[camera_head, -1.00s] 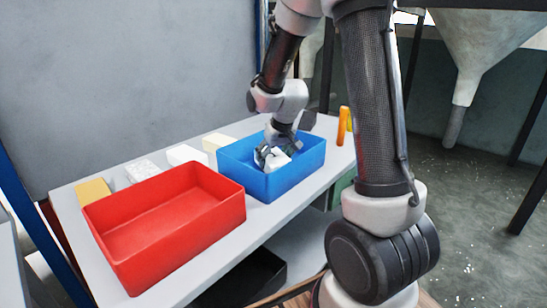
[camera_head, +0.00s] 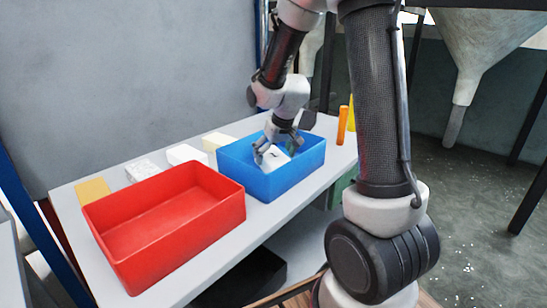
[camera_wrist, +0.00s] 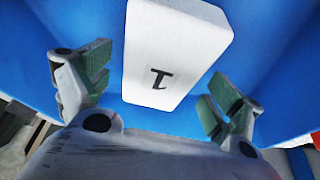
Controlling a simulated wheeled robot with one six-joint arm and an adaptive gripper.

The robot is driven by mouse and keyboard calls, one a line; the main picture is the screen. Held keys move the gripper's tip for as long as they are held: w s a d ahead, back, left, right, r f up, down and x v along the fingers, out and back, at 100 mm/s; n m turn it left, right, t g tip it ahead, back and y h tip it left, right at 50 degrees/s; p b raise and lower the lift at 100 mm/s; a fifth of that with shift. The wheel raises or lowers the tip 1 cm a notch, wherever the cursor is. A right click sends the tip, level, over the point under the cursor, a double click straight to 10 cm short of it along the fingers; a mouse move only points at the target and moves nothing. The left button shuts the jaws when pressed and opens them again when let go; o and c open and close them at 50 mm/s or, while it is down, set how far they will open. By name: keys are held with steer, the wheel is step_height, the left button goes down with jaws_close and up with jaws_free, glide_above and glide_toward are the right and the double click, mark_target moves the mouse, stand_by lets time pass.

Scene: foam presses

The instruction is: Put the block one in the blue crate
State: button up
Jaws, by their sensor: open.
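The blue crate (camera_head: 290,182) stands on the table toward its right end. A white block marked "1", block one (camera_head: 273,157), is inside the crate, seen just under my gripper (camera_head: 274,148). In the wrist view the same block (camera_wrist: 172,45) lies against the blue crate surface, its number facing the camera. In the wrist view my gripper (camera_wrist: 155,100) is open, with one green-padded finger on each side of the block and a gap between each finger and the block. The lower part of the block is hidden by the crate wall in the head view.
An empty red crate (camera_head: 175,249) stands left of the blue crate. Behind them lie a yellow block (camera_head: 92,190), a speckled white block (camera_head: 141,170), a white block (camera_head: 186,154) and a cream block (camera_head: 217,141). An orange cylinder (camera_head: 342,125) stands at the right end.

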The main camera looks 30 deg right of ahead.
steer(key=v, duration=1.1)
steer(key=s+r, duration=0.2)
steer(key=s, duration=1)
steer(key=s+r, duration=0.3)
steer(key=s, duration=0.9)
steer(key=shift+d, duration=0.2)
